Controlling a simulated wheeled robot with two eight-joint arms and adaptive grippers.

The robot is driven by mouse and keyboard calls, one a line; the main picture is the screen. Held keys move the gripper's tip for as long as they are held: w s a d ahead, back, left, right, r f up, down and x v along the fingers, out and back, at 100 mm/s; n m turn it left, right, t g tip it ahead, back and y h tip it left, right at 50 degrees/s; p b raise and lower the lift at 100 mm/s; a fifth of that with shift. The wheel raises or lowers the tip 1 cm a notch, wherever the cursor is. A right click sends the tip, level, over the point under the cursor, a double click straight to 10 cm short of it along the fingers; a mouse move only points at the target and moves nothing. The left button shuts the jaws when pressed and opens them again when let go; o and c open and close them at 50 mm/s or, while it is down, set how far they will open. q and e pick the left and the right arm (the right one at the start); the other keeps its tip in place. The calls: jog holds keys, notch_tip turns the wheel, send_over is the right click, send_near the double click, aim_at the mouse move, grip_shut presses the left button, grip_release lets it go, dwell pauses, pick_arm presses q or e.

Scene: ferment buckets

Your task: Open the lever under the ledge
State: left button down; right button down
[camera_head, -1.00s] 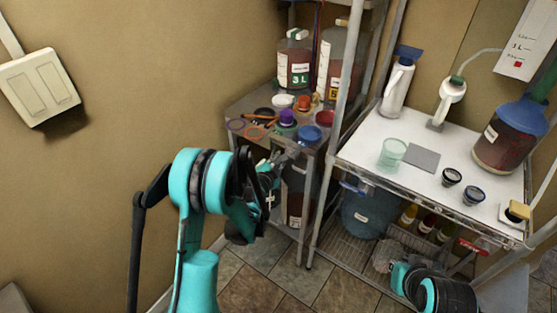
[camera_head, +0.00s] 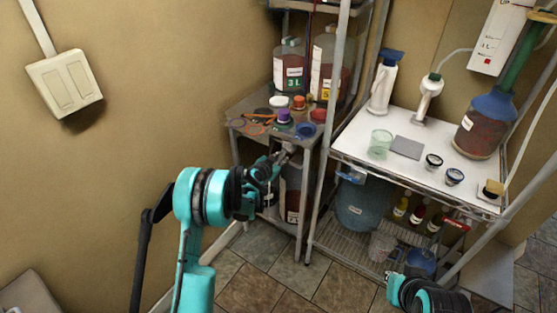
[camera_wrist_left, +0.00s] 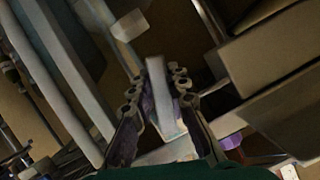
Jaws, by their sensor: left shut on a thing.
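The ledge (camera_head: 238,107) is the front of a small metal stand with jars and lids on it. My left gripper (camera_head: 283,156) is just under its front edge, above a dark labelled bucket (camera_head: 293,205). In the left wrist view the left gripper (camera_wrist_left: 158,100) is shut on a pale grey, flat lever (camera_wrist_left: 158,80), which lies lengthwise between the two fingers. In the head view the lever is small and mostly hidden by the gripper, so its angle is unclear.
Large bottles (camera_head: 290,65) stand at the back of the stand, with loose lids and rings in front. A metal post (camera_head: 331,110) rises close to the right of my left gripper. A white-topped shelf (camera_head: 410,168) holds pumps, a glass and jars. The floor in front is clear.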

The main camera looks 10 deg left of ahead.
pick_arm(q)
jog(key=shift+d, duration=0.1)
jog(key=c, duration=1.4)
grip_release()
jog(key=shift+c, duration=0.2)
jog(key=v, duration=1.2)
